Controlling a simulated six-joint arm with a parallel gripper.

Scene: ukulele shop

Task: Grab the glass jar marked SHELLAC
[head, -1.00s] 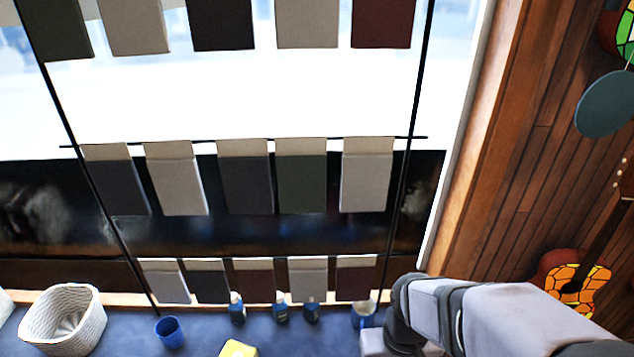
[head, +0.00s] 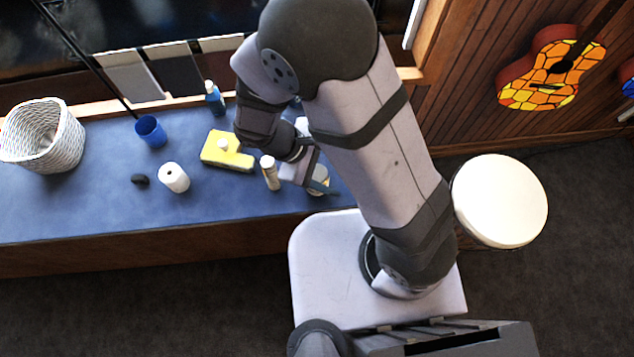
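My gripper (head: 304,172) is low over the right end of the blue bench top, partly hidden by my own arm. A small pale jar-like container (head: 319,179) stands right at its fingers. I cannot read a label on it or tell whether it is glass. Whether the fingers touch it, or are open or shut, is too small to tell. A slim pale bottle with a white cap (head: 270,172) stands just left of the gripper. No SHELLAC lettering is readable anywhere in view.
A yellow block-like item (head: 236,158), a white roll (head: 174,178), a dark small object (head: 139,181), a blue cup (head: 151,131), a white basket (head: 43,137) and a blue bottle (head: 214,98) share the bench (head: 95,205). Its front left is clear. A round white stool (head: 499,201) stands right.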

